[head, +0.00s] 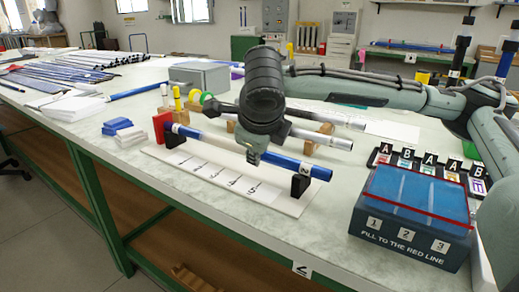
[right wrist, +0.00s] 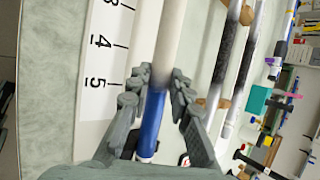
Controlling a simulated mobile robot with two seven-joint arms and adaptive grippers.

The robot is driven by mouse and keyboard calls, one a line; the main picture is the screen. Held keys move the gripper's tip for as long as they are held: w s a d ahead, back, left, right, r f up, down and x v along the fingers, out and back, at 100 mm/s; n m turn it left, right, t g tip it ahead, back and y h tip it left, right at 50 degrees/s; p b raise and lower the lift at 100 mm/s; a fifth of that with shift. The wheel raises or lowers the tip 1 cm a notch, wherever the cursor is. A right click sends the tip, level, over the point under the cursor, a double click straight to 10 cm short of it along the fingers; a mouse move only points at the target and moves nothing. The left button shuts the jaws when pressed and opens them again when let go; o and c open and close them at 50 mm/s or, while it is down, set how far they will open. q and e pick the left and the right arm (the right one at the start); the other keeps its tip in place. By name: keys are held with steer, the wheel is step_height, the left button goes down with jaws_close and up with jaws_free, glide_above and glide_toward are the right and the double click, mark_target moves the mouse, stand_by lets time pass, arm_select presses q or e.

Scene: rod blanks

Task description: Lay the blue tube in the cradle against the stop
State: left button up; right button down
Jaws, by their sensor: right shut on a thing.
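The blue tube (head: 318,172) has blue ends, a pale middle and a white tag marked 2. It lies lengthwise along the cradle (head: 222,176), a white board with numbered marks and black supports. Its left end is close to the red stop (head: 162,126); I cannot tell whether they touch. It passes over the near black support (head: 300,186); whether it is fully seated is unclear. My right gripper (head: 253,156) is shut around the tube from above. In the right wrist view its fingers (right wrist: 158,90) flank the tube where pale meets blue. My left gripper is not in view.
Grey rods (head: 318,138) rest on wooden blocks behind the cradle. A dark box with a clear blue top (head: 410,222) stands at right, beside a row of lettered holders (head: 428,170). White and blue blocks (head: 122,130) lie at left. Many rods (head: 70,75) lie farther back.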

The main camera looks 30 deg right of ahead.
steer(key=shift+w, duration=0.2)
steer(key=c, duration=1.3)
jaws_free()
steer(key=shift+a+r, duration=0.1)
steer(key=v, duration=1.2)
